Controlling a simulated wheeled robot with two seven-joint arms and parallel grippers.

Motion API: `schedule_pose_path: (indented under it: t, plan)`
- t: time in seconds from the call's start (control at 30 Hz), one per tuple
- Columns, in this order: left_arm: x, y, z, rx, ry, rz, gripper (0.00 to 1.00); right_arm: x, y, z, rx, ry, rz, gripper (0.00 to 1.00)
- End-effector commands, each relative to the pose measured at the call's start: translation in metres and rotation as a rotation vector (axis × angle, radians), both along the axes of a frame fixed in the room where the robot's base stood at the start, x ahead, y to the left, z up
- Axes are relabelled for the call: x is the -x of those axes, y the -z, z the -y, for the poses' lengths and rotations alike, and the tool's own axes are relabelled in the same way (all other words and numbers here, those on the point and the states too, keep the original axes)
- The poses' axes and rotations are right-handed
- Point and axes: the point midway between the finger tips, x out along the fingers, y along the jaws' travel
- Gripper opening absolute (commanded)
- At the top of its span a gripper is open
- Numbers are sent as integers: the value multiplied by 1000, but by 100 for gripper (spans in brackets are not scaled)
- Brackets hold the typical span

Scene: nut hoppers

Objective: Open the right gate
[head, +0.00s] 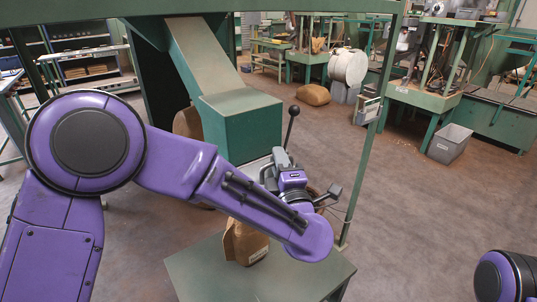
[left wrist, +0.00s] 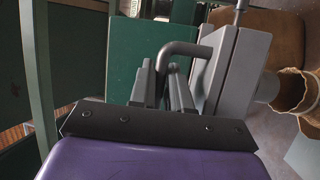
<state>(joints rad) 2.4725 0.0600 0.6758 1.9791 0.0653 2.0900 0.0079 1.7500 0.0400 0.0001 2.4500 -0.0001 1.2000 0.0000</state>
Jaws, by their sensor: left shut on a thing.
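A green hopper (head: 240,125) with a sloping chute hangs in the middle of the head view. My left gripper (head: 281,160) is at its lower right side, partly hidden by my own wrist. In the left wrist view a grey gate body (left wrist: 222,75) with a bent metal handle (left wrist: 186,48) sits against the green hopper wall (left wrist: 138,70). My left gripper's fingers (left wrist: 170,88) are shut on this handle. A rod with a dark knob (head: 292,112) rises beside the gripper. My right gripper is out of view.
A brown sack (head: 248,243) stands on a green stand (head: 190,275) below the hopper, partly behind my left arm. A thin green post (head: 366,140) rises right of the gripper. The floor on the right is clear around a grey bin (head: 449,144).

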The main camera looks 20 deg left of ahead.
Motion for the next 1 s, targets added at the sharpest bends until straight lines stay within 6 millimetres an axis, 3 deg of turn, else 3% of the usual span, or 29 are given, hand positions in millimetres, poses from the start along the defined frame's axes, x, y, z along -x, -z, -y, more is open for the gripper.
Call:
schedule_pose_path:
  t: [0.1,0.27,0.57,0.6,0.63,1.0]
  plan:
    - [17,0,24,-4,6,1,0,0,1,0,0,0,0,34]
    - [31,1,40,-4,5,-2,0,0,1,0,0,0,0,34]
    - [33,1,42,-3,4,-2,0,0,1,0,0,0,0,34]
    - [33,1,42,-3,4,-2,20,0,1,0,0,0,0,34]
    - [33,1,42,-3,4,-2,23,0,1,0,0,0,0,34]
    - [42,3,46,-4,3,-2,23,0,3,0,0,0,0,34]
